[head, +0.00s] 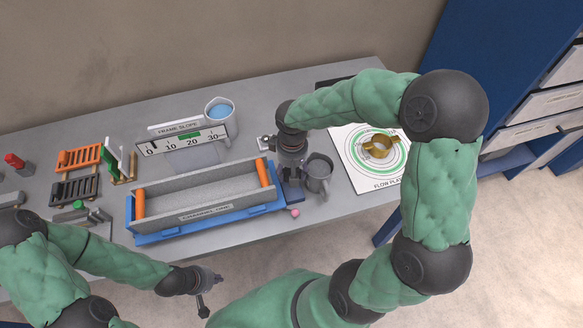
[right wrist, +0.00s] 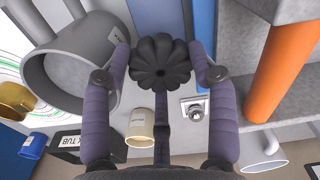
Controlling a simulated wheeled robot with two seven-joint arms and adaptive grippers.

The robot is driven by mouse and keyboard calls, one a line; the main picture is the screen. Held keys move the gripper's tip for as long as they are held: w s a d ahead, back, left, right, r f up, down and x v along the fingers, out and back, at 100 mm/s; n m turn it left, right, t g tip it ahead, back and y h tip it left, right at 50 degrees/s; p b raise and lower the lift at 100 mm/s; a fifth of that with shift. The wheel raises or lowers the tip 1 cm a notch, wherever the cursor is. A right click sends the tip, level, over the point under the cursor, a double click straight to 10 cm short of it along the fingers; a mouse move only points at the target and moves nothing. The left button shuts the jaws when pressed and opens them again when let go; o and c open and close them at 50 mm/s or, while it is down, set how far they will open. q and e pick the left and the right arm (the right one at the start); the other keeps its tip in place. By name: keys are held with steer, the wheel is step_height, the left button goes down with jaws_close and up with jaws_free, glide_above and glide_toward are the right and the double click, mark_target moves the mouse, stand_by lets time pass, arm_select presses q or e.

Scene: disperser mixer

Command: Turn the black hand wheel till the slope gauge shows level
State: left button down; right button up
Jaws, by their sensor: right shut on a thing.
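The black hand wheel (right wrist: 160,62) is a lobed knob in the right wrist view, between the two fingers of my right gripper (right wrist: 160,68). The fingers are closed on its sides. In the head view my right gripper (head: 291,168) points down at the right end of the grey trough frame (head: 205,193) and hides the wheel. The slope gauge (head: 184,140), a white "FRAME SLOPE" scale from 0 to 30, stands behind the trough. A green mark sits near 20; the pointer is too small to read surely. My left gripper (head: 208,290) is empty, its fingers apart, in front of the table.
A grey mug (head: 318,173) stands close to the right of my right gripper. A brass cup (head: 379,147) sits on the flow plate (head: 365,175). Coloured racks (head: 78,158) stand at the left.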

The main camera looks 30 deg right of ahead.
steer(key=shift+s+a+f, duration=0.1)
steer(key=shift+s+f, duration=0.2)
steer(key=shift+s, duration=0.15)
steer(key=o, duration=1.1)
steer(key=shift+r, duration=0.15)
steer(key=shift+w, duration=0.1)
steer(key=shift+w+r, duration=0.1)
steer(key=shift+r, duration=0.1)
step_height(320, 180, up, 12)
steer(key=shift+f, duration=0.2)
